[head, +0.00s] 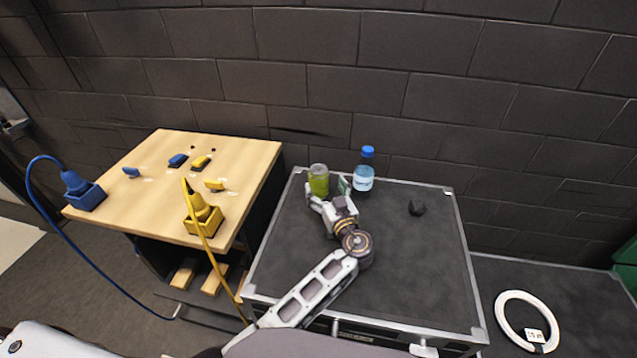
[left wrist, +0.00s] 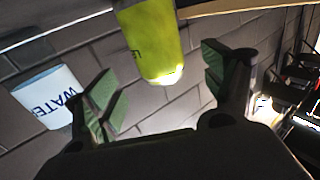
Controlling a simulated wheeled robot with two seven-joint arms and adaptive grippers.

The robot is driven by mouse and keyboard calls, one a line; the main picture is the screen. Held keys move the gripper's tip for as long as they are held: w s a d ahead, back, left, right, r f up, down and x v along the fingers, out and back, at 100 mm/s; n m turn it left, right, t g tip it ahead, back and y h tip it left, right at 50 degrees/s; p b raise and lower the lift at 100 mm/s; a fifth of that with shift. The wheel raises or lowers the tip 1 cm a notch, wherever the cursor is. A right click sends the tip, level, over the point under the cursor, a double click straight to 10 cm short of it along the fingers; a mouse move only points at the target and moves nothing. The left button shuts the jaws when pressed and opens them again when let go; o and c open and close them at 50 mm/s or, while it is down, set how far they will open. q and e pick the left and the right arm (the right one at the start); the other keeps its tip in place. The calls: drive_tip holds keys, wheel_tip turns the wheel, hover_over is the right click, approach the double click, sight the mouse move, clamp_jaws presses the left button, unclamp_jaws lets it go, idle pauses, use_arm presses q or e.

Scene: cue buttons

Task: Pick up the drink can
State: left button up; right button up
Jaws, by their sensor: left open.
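The drink can (head: 318,180) is yellow-green and stands upright near the back left of the grey case top (head: 410,265). My left gripper (head: 327,192) is open close in front of the can, with one finger towards its left side and the other towards its right. In the left wrist view the can (left wrist: 152,42) shows between and beyond the two green-padded fingertips (left wrist: 158,82). It looks clear of both pads. My right gripper is in neither view.
A blue-capped water bottle (head: 363,172) stands just right of the can. A wooden table (head: 165,165) with blue and yellow plugs and buttons stands left. A white ring (head: 508,335) lies lower right.

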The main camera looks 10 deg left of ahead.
sight(322, 182)
use_arm(q)
drive_tip(key=shift+w, duration=0.1)
drive_tip(key=shift+w+a+r, duration=0.1)
drive_tip(key=shift+w+a, duration=0.3)
drive_tip(key=shift+w, duration=0.1)
drive_tip(key=p+x, duration=0.1)
drive_tip(key=x, duration=0.2)
drive_tip(key=shift+p+x, duration=0.35)
drive_tip(key=shift+x, duration=0.4)
drive_tip(key=shift+w+a, duration=0.1)
drive_tip(key=shift+w, duration=0.05)
drive_tip(key=c, duration=0.8)
